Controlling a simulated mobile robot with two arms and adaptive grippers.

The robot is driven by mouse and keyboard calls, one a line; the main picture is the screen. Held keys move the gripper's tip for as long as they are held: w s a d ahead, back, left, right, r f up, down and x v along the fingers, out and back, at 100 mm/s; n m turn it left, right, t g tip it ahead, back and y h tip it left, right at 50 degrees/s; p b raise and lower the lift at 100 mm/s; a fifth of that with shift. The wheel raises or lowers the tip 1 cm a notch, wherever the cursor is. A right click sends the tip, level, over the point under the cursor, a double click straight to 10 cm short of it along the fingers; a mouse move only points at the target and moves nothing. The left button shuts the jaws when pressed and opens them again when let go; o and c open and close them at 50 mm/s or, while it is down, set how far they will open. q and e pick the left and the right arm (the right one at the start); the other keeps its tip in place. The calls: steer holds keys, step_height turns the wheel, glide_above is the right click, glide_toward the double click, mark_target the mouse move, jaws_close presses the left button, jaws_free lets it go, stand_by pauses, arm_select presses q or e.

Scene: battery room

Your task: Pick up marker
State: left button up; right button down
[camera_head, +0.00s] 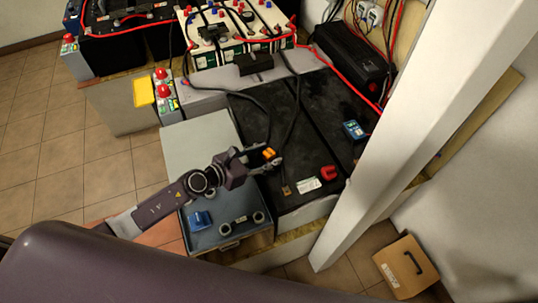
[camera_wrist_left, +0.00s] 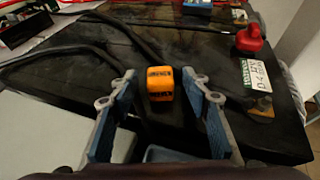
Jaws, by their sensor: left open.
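A small orange block with dark print, which looks like the marker (camera_head: 268,154), sits on top of a black battery (camera_head: 305,150) near its left edge. It also shows in the left wrist view (camera_wrist_left: 160,84), centred between my finger pads. My left gripper (camera_head: 262,159) is open, its two fingers pointing at the marker from the left. In the wrist view the fingers lie to either side of it, with gaps visible; I cannot tell how far they reach around it. My right gripper is not in view.
A red cap (camera_head: 328,172) and a white label (camera_head: 308,185) are on the battery, right of the marker. Black cables (camera_head: 292,130) cross its top. A white post (camera_head: 385,140) stands at right.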

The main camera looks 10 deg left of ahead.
arm_select(q)
steer(key=shift+w+d+f, duration=0.15)
steer(key=shift+w+d, duration=0.1)
steer(key=shift+w, duration=0.05)
steer(key=c, duration=1)
